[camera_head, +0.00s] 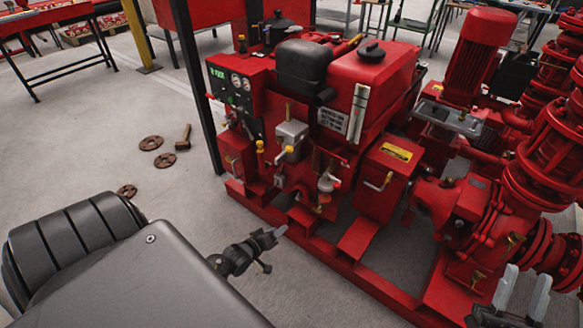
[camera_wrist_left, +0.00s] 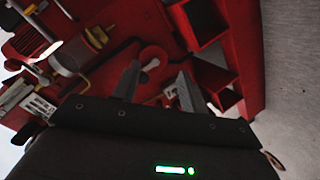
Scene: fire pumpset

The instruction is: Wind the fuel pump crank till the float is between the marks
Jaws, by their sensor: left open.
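The red pumpset carries a fuel tank (camera_head: 372,68) with a pale upright sight gauge (camera_head: 357,112) on its front; the float and marks are too small to make out. Below it is a grey box with a pale handle (camera_head: 290,138), and a small metal pump with a red-tipped lever (camera_head: 328,184). I cannot tell which is the fuel pump crank. My left gripper (camera_head: 281,232) is low in front of the pumpset, apart from both. In the left wrist view its fingers (camera_wrist_left: 157,90) are spread and empty. My right gripper (camera_head: 522,293) is open and empty at lower right.
The red base rail (camera_head: 300,243) runs along the pumpset's front. A red box with a handle (camera_head: 384,178) stands right of the pump. A dark post (camera_head: 197,85) rises at left. Rusty discs (camera_head: 151,143) and a hammer (camera_head: 184,138) lie on open floor.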

